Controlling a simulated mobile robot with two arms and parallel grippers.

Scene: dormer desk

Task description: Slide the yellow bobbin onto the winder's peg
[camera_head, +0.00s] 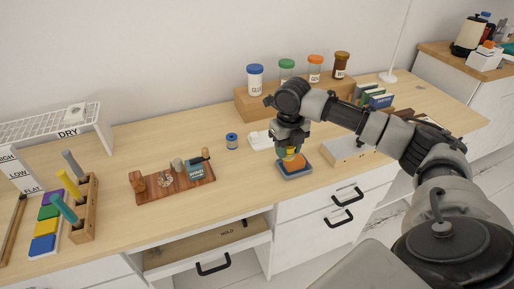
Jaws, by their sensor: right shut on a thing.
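My right gripper (291,152) points down and is shut on the yellow bobbin (290,151), which shows only partly between the fingers. Under it is an orange piece (294,162) on a small blue-grey tray (296,174). I cannot tell whether the yellow bobbin touches the orange piece. The winder seems to be the red-brown wooden board (150,197) left of the gripper, with a teal label, a metal disc and small upright parts. Which of these is the peg is too small to tell. My left gripper is not in view.
A blue spool (232,141) stands between winder and gripper. Behind are lidded jars (255,78) on a wooden riser (246,105). At the left are a wooden pen holder (84,215) and a white rack (75,126). An open drawer (205,247) juts out below the desk front.

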